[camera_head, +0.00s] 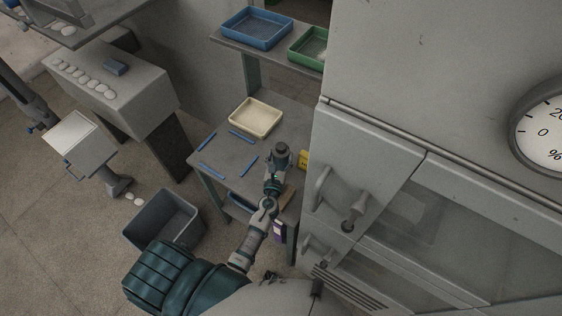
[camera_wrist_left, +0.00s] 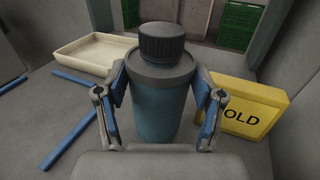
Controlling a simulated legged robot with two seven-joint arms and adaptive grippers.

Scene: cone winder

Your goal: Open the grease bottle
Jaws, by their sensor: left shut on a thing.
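The grease bottle (camera_wrist_left: 160,105) is a blue bottle with grey shoulders and a ribbed dark cap (camera_wrist_left: 162,43) seated on top. It stands upright between the fingers of my left gripper (camera_wrist_left: 160,112) in the left wrist view. The fingers are shut on its sides below the shoulders. In the head view my left gripper (camera_head: 276,172) is over the grey table, and the bottle's dark cap (camera_head: 282,147) shows just beyond it. Most of the bottle is hidden there by the gripper. My right gripper is in neither view.
A cream tray (camera_head: 256,118) and several blue strips (camera_head: 211,171) lie on the grey table (camera_head: 222,158). A yellow sign (camera_wrist_left: 240,107) stands close right of the bottle. A grey cabinet (camera_head: 365,150) with handles rises at right. A dark bin (camera_head: 165,220) stands on the floor.

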